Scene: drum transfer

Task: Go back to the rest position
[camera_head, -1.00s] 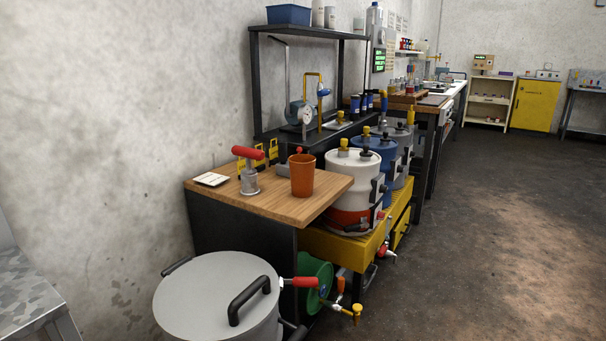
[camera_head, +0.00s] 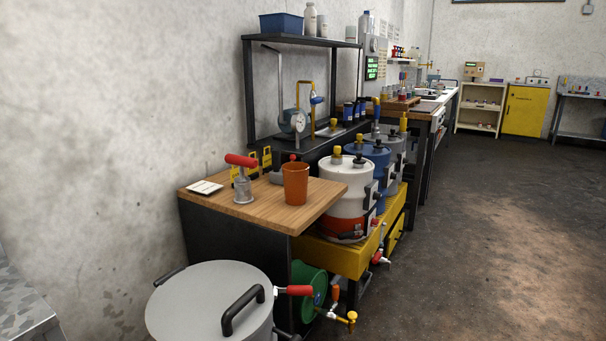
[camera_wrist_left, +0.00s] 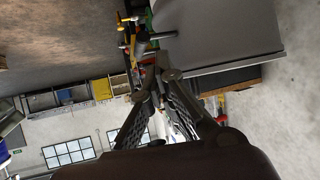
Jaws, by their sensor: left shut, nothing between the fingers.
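My left gripper (camera_wrist_left: 158,72) shows in the left wrist view, with its dark fingers together and nothing held between them. Neither gripper shows in the head view, and my right gripper is in no view. In the head view a white and orange drum (camera_head: 345,190) stands upright on a yellow stand (camera_head: 340,256), with a blue drum (camera_head: 370,160) and a grey drum (camera_head: 397,150) behind it. A green drum (camera_head: 307,281) with a brass tap sits low beside the wooden-topped bench.
A large grey lidded vessel (camera_head: 205,300) with a black handle stands in front. The wooden bench top (camera_head: 262,213) holds an orange cup (camera_head: 295,184) and a red-handled tool (camera_head: 241,180). A black shelf (camera_head: 300,40) stands behind. The floor (camera_head: 490,240) at right is clear.

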